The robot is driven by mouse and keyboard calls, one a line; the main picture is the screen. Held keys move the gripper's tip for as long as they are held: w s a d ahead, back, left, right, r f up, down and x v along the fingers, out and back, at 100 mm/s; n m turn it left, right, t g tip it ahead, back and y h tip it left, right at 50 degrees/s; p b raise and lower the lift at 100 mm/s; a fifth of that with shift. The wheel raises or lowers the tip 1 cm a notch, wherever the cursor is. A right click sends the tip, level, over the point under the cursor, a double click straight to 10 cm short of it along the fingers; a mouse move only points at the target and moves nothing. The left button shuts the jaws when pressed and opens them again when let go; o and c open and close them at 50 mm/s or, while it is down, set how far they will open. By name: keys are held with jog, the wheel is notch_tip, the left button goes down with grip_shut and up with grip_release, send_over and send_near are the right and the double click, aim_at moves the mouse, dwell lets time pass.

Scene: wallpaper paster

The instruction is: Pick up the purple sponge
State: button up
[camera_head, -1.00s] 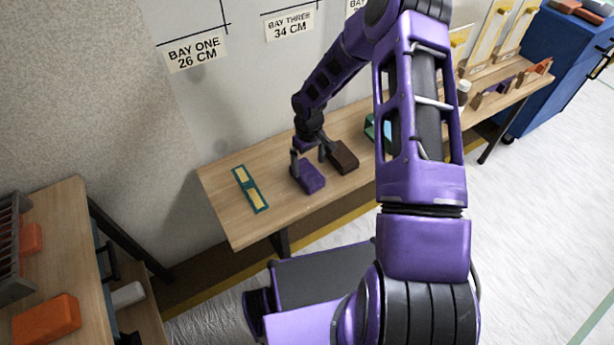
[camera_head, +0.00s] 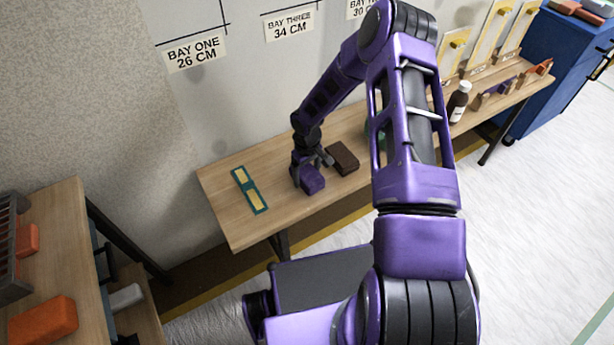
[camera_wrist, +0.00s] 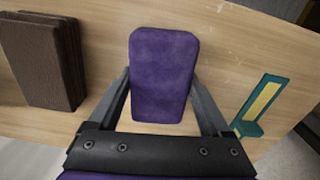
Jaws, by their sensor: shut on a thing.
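The purple sponge (camera_head: 312,180) is a rounded block at the front of the wooden table in the head view. In the wrist view the sponge (camera_wrist: 163,75) lies lengthwise between the two fingers. My gripper (camera_head: 311,174) is down at the sponge, and its fingers stand on either side of it. It is shut on the sponge, and in the wrist view the gripper (camera_wrist: 163,98) has a finger along each long side. The sponge appears at table level; I cannot tell whether it is clear of the surface.
A dark brown block (camera_head: 343,158) lies close to the right of the sponge. A teal frame with yellow panels (camera_head: 250,190) lies to the left. The wooden table (camera_head: 225,215) is bare around them. A dark bottle (camera_head: 459,101) stands farther right.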

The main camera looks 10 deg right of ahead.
aim_at(307, 172)
jog(key=shift+c, duration=1.3)
jog(key=shift+r, duration=0.15)
notch_tip(307, 172, up, 10)
jog(key=shift+f+p, duration=0.1)
jog(key=shift+p, duration=0.65)
jog(key=o, duration=0.7)
jog(key=shift+c, duration=0.2)
jog(key=c, duration=0.7)
